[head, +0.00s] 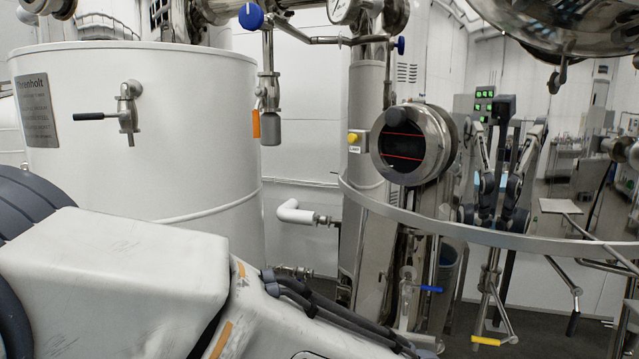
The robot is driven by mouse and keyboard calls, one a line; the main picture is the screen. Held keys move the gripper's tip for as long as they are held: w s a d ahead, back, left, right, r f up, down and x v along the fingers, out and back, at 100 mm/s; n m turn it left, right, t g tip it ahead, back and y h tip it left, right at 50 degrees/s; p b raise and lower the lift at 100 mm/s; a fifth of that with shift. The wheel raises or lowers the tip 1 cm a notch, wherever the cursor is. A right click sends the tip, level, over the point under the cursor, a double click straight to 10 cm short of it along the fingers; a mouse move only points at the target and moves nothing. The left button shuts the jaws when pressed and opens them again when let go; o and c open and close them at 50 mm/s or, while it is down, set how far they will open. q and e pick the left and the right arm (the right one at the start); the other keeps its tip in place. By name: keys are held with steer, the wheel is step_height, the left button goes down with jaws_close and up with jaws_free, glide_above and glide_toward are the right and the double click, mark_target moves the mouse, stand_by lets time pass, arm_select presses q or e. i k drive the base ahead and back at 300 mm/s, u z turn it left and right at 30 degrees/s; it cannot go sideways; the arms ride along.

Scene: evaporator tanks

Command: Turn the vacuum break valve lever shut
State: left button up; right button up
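No label names the vacuum break valve, so I cannot tell which lever is its own. A valve with an orange lever (256,122) hanging down sits on a steel pipe beside the white tank. A black-handled lever (95,116) points left from a tap on the tank's front. A blue lever (430,288) lies level on a valve low at centre right. A yellow lever (485,341) lies level at the lower right. My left arm fills the lower left and runs to the bottom edge; its gripper is out of view. My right gripper is not in view.
The white tank (150,180) stands close at the left. A blue knob (251,16) and a gauge (343,8) sit above. A round sight glass (403,146) and a curved steel rim (470,232) occupy centre right. A white-capped pipe (290,213) sticks out mid-frame.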

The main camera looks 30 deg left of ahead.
mark_target(260, 91)
steer(key=z, duration=0.05)
steer(key=k, duration=0.6)
steer(key=u, duration=0.8)
steer(key=i, duration=0.95)
steer(key=z, duration=0.2)
